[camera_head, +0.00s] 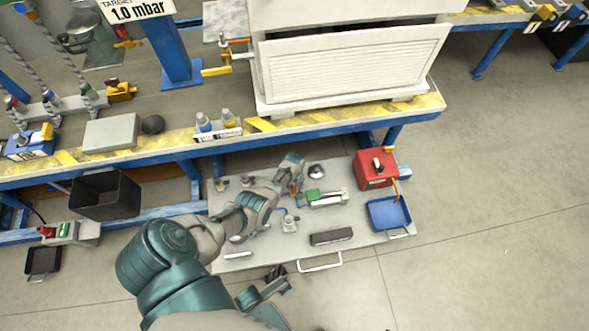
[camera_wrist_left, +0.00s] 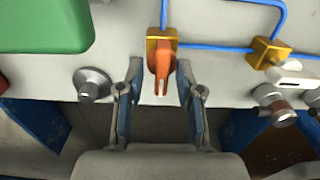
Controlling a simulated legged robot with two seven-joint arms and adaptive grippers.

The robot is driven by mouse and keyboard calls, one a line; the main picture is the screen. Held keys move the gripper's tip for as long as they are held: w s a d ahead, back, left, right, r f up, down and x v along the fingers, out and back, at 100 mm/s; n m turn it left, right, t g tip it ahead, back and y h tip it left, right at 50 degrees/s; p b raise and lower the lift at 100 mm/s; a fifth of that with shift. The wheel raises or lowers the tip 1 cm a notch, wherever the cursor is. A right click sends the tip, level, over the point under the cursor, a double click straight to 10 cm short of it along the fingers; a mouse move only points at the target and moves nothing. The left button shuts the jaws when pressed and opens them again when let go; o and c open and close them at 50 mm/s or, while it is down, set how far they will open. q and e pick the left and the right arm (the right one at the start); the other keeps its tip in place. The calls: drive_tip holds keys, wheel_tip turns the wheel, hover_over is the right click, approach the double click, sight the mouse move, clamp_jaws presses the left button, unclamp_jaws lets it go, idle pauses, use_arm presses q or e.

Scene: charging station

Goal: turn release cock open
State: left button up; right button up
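The release cock (camera_wrist_left: 161,62) shows in the left wrist view as an orange lever on a brass body, joined to blue tubing. Its lever points down in that picture, between the fingers. My left gripper (camera_wrist_left: 160,80) is open, with one finger on each side of the lever and a visible gap at both sides. In the head view my left gripper (camera_head: 293,178) is over the grey panel (camera_head: 270,262), and a small bit of orange shows by it. A jaw-like part at the bottom of the head view may be my right gripper (camera_head: 268,288); its state is unclear.
A green block (camera_wrist_left: 45,25), a round metal knob (camera_wrist_left: 92,85) and a second brass fitting (camera_wrist_left: 268,52) sit near the cock. On the panel stand a red box (camera_head: 370,180), a blue tray (camera_head: 389,214) and a dark grey block (camera_head: 331,237). A yellow-edged workbench (camera_head: 300,126) overhangs behind.

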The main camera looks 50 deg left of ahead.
sight(294, 186)
use_arm(q)
drive_tip(key=shift+r, duration=0.25)
wheel_tip(294, 186, up, 11)
drive_tip(key=shift+r, duration=0.15)
idle(0.5)
idle(0.4)
